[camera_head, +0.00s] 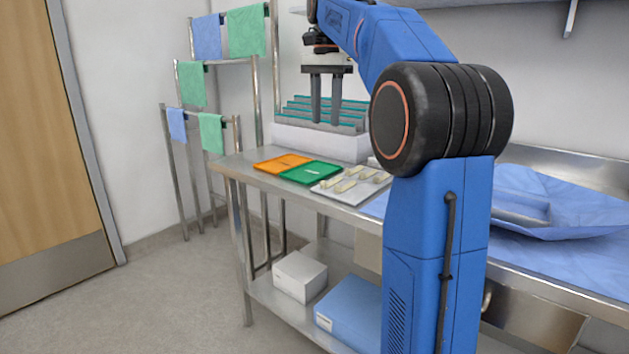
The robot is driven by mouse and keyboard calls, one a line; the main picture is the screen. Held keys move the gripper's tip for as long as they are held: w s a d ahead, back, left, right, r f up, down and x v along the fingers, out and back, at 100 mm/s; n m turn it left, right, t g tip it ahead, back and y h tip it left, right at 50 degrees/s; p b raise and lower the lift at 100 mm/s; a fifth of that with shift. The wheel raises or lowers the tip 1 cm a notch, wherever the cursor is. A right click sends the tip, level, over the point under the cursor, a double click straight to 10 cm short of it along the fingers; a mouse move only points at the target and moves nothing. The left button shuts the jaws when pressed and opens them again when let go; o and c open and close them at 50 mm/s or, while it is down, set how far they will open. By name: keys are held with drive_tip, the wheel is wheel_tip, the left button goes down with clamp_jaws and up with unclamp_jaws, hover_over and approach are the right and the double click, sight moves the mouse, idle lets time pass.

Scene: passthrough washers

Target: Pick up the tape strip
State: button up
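My gripper (325,120) points down above the far part of the steel table, with a gap between its two fingers and nothing seen between them. A white tray (326,191) on the table holds several small cream-coloured strips (346,186). They may be tape strips, but they are too small to tell for sure. The gripper is above and apart from all the trays.
An orange tray (270,164) lies left of the green one. A rack with teal dividers (320,108) stands behind the gripper. Blue drape (570,205) covers the table's right part. My arm hides the table's middle. Boxes (300,274) sit on the lower shelf.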

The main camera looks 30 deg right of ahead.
wheel_tip(320, 180, down, 17)
drive_tip(key=shift+w+a+f, duration=0.1)
drive_tip(key=shift+a, duration=0.05)
idle(0.7)
drive_tip(key=shift+c, duration=0.7)
clamp_jaws()
